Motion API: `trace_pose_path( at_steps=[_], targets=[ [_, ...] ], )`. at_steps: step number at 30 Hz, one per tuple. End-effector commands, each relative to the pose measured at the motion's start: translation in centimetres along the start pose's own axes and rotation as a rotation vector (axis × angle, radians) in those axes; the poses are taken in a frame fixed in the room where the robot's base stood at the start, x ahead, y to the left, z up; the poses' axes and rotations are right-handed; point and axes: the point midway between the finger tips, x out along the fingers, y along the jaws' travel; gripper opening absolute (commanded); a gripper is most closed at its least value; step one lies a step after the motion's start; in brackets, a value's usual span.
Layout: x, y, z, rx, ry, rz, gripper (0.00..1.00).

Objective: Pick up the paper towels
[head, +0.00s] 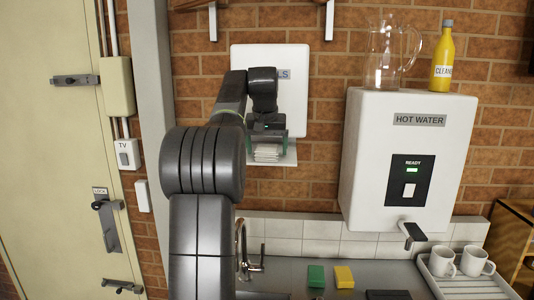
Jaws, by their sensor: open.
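A white wall dispenser (295,101) hangs on the brick wall, its label mostly hidden behind my arm and only "LS" showing. A stack of white paper towels (267,153) lies at its bottom, on a small white ledge. My gripper (267,148) is open in front of the dispenser, with its fingers at either side of the stack as seen from here. I cannot tell whether they touch the towels. My arm hides the dispenser's left part.
A hot water heater (362,165) hangs to the right, with a glass jug (386,60) and a yellow cleaner bottle (443,58) on top. Below are a tap (244,252), a green sponge (316,276), a yellow sponge (344,277) and a tray (450,287) with white mugs (475,261). A door (50,180) is at left.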

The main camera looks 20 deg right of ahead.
Motion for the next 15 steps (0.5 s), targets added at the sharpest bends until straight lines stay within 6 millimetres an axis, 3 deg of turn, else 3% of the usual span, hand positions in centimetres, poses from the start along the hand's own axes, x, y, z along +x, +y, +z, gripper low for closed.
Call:
trace_pose_path(
  at_steps=[1,8,15],
  targets=[
    [-0.02,0.0,0.0,0.0,0.0,0.0,0.85],
    [-0.04,0.0,0.0,0.0,0.0,0.0,0.4],
    [-0.06,0.0,0.0,0.0,0.0,0.0,0.38]
  ],
)
